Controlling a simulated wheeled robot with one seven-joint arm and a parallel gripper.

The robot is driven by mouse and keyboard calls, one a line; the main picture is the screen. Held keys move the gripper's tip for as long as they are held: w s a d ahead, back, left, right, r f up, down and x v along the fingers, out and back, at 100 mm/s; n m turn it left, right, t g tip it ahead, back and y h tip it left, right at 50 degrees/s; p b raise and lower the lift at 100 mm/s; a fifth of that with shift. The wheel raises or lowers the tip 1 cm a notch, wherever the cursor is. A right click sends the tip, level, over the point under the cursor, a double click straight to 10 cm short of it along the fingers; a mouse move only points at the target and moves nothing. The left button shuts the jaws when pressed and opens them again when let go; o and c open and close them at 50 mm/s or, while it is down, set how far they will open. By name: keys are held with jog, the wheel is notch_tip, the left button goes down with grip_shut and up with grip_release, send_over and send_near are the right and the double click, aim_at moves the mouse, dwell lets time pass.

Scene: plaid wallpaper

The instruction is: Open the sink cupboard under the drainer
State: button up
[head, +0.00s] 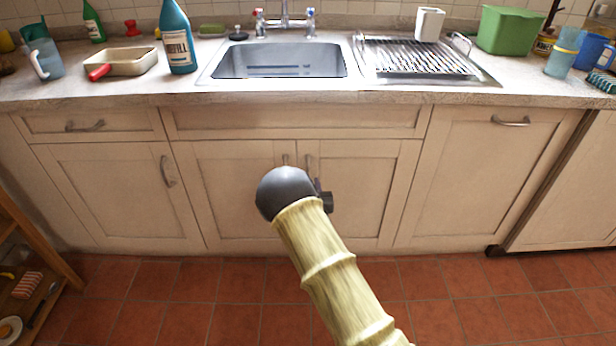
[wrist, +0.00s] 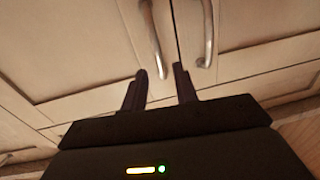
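The sink cupboard has two closed pale wooden doors, the left door (head: 225,200) and the right door (head: 375,190), below the sink and the left part of the drainer (head: 415,57). Their metal handles stand side by side: left handle (head: 285,160) and right handle (head: 309,165). The right handle (wrist: 207,35) is just right of the fingers. Contact cannot be told.
A separate front (head: 480,185) with a horizontal handle stands to the right, and a closed cupboard door (head: 120,195) to the left. A wooden shelf unit (head: 38,290) is at the lower left. The tiled floor (head: 200,300) before the doors is clear.

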jog(key=shift+w+a+b, duration=0.15)
jog(key=shift+w+b, duration=0.1)
jog(key=shift+w, duration=1.1)
jog(key=shift+w+a+b, duration=0.15)
jog(key=shift+w+b, duration=0.1)
jog(key=shift+w, duration=1.1)
jog(key=shift+c, duration=0.2)
grip_shut()
